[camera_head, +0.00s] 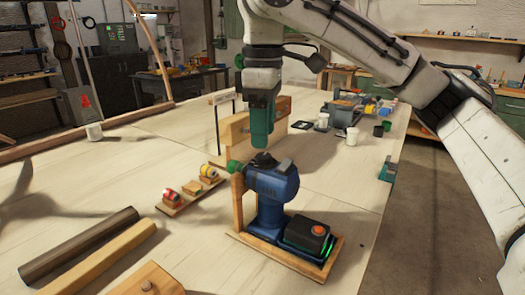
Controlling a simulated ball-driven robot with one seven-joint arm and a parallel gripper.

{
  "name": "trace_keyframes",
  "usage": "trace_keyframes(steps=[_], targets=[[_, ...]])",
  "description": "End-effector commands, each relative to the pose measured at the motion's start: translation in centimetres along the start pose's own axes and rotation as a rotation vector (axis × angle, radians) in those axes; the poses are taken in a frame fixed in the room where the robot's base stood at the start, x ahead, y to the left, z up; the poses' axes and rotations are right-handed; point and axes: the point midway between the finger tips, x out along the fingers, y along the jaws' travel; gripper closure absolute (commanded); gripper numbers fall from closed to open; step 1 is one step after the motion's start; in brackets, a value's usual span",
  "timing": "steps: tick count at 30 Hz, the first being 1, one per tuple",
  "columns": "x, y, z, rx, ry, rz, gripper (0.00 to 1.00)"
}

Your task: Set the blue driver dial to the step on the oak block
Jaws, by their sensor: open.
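The blue driver (270,195) stands upright on a wooden base (250,243) near the middle of the table. A dark raised part (264,160) sits on its top; I cannot read any dial marks or step on it. Its green nose (235,167) points left over a wooden upright. My gripper (260,146), with teal fingers, points down just above and slightly behind the driver's top. It is open; I cannot tell whether it touches the driver. A light wooden block (236,130), perhaps the oak block, stands behind, partly hidden by my gripper. Any marking on it is not legible.
A small board (172,208) with red and yellow pieces lies left of the driver. Dark and light laths (80,245) lie front left. A thin post with a sign (223,99) stands behind. Cups and boxes (350,108) are at the back right.

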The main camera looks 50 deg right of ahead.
Motion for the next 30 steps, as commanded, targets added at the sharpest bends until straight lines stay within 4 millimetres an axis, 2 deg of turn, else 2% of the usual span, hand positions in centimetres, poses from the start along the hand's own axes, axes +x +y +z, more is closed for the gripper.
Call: trace_keyframes(steps=[1, 3, 9, 20, 30], targets=[[1.1, 0.0, 0.0, 0.000, 0.001, -0.003, 0.43], [2.1, 0.0, 0.0, 0.000, 0.001, -0.002, 0.43], [3.9, 0.0, 0.0, 0.001, 0.001, -0.001, 0.43], [4.2, 0.0, 0.0, 0.000, 0.002, 0.000, 0.43], [4.2, 0.0, 0.0, 0.000, 0.001, 0.000, 0.75]])
